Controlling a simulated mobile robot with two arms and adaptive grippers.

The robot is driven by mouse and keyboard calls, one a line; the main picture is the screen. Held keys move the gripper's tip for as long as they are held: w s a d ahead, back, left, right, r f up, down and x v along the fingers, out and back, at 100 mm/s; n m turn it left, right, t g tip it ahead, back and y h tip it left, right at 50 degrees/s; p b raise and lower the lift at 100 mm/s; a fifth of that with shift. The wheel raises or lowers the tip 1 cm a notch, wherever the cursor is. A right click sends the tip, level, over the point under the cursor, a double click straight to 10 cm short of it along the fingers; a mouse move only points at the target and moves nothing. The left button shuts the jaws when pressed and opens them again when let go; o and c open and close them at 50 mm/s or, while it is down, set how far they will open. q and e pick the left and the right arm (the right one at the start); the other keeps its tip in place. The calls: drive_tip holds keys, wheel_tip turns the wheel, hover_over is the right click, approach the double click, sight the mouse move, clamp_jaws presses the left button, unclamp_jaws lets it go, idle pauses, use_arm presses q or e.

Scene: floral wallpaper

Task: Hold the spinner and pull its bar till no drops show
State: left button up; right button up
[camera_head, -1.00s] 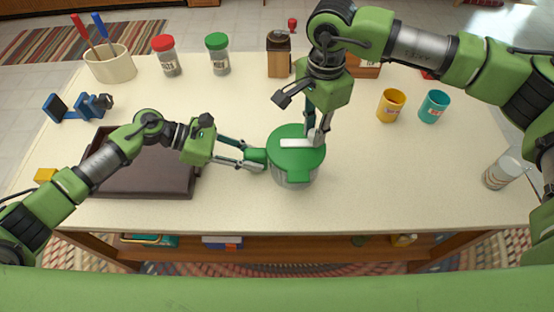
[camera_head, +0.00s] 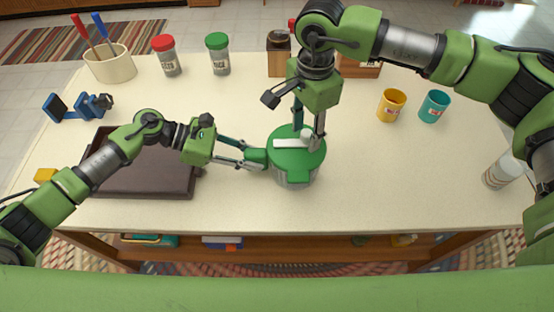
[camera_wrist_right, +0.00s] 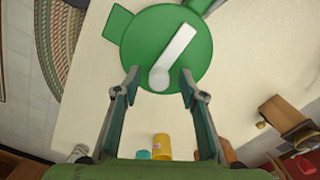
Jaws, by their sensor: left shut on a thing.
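The spinner has a green lid (camera_head: 283,158) with a white bar (camera_head: 287,143) across its top and a greyish bowl (camera_head: 295,183) below. It stands on the table towards the front. My left gripper (camera_head: 257,158) is shut on the green handle at the spinner's left side. My right gripper (camera_head: 308,131) is over the lid, its fingers apart. In the right wrist view the white bar (camera_wrist_right: 178,50) ends in a round knob (camera_wrist_right: 159,79), which lies between my open fingers (camera_wrist_right: 159,76) with gaps on both sides. I cannot make out any drops on the bowl.
A dark brown tray (camera_head: 140,192) lies under my left arm. Shakers (camera_head: 218,60), a wooden grinder (camera_head: 278,62), a utensil pot (camera_head: 108,70) and a blue item (camera_head: 78,108) stand behind. Yellow (camera_head: 391,106) and teal (camera_head: 434,107) cups and a glass (camera_head: 503,172) are right. Table between is clear.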

drive_tip(key=shift+r, duration=3.55)
use_arm(q)
drive_tip(key=o, duration=1.2)
drive_tip(key=shift+c, duration=0.2)
drive_tip(key=shift+a, duration=0.1)
drive_tip(key=v, duration=1.2)
